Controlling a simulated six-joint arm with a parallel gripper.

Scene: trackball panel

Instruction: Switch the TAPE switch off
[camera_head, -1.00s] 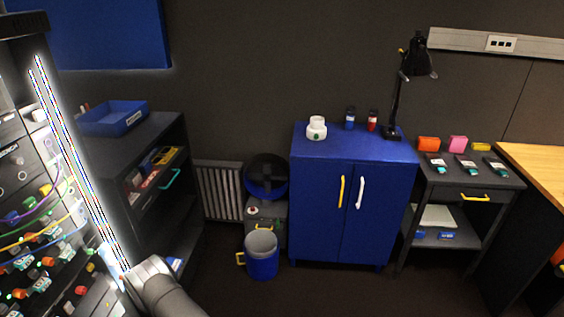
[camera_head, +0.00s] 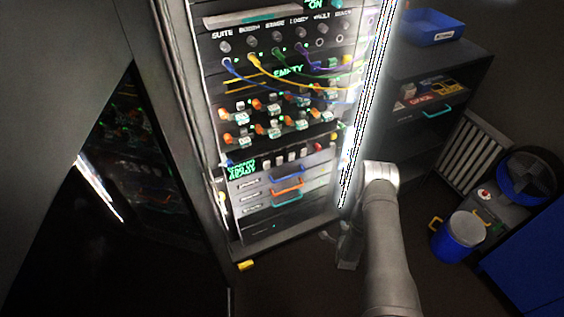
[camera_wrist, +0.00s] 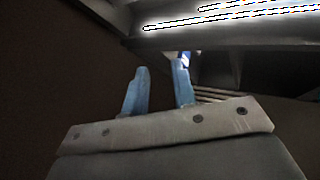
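A tall equipment rack (camera_head: 262,246) stands left of my arm in the head view. It carries rows of small orange and grey switches (camera_head: 262,131); their labels are too small to read, so I cannot tell which one is TAPE. Lower down is a panel with green lettering (camera_head: 240,168), small light keys and a red round part (camera_head: 318,147). My gripper (camera_head: 338,245) is low by the rack's right front corner, partly hidden by my arm. In the wrist view its two blue-grey fingers (camera_wrist: 160,84) stand apart with nothing between them.
Blue, yellow and purple cables (camera_head: 290,82) hang across the rack front. Coloured-handle drawers (camera_head: 288,187) sit below. A bright light strip (camera_head: 362,120) edges the rack. A dark shelf (camera_head: 440,75), blue bin (camera_head: 460,238) and yellow block (camera_head: 245,265) stand around; floor near my gripper looks clear.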

